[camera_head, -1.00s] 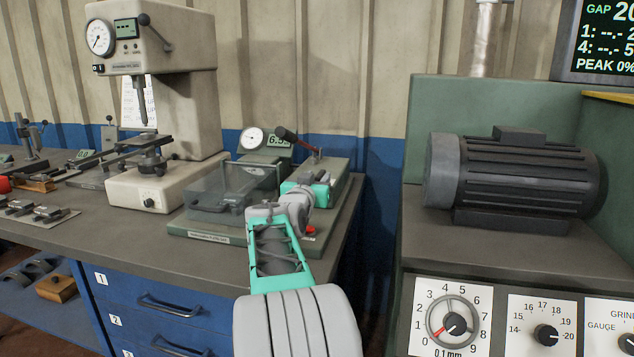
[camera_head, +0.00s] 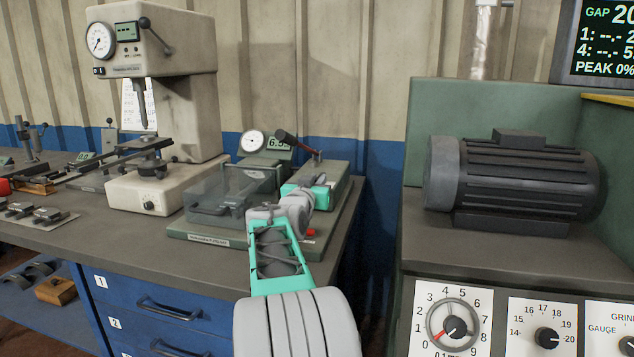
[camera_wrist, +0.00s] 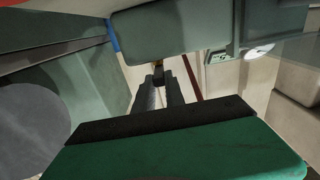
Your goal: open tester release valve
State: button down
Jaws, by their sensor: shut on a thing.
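A small brassy stem (camera_wrist: 159,64) of the release valve shows at the fingertips. The grasped part is mostly hidden between them.
A cream hardness-type press (camera_head: 150,185) stands left of the tester. A motor (camera_head: 515,185) sits on a green machine with dials to the right. A gap separates bench and machine. A red part (camera_head: 310,232) shows beside my wrist.

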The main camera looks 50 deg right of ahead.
jog(key=shift+s+t, duration=0.15)
jog(key=shift+t, duration=0.15)
jog(key=shift+s+d+f+n+t+y+b, duration=0.1)
jog(key=shift+s+d+n+t+y+b, duration=0.2)
jog(key=shift+n+t+y, duration=0.3)
jog(key=shift+s+d+n+t+y+b, duration=0.15)
jog(key=shift+s+n+t+y, duration=0.25)
jog(key=shift+n+t, duration=0.4)
jog(key=n+t+y, duration=0.1)
jog(key=s+d+n+t+y, duration=0.1)
jog(key=t, duration=0.1)
jog(key=shift+d+y, duration=0.1)
jog(key=shift+y, duration=0.3)
jog(key=n+t+y+p, duration=0.1)
jog(key=n+y, duration=0.1)
jog(key=d+n+t+y+p, duration=0.1)
jog(key=y+p, duration=0.1)
jog(key=s+d+n+t+y+p, duration=0.1)
jog(key=n+t+y+p, duration=0.1)
jog(key=y, duration=0.1)
jog(key=shift+d+n, duration=0.1)
jog(key=shift+n, duration=0.2)
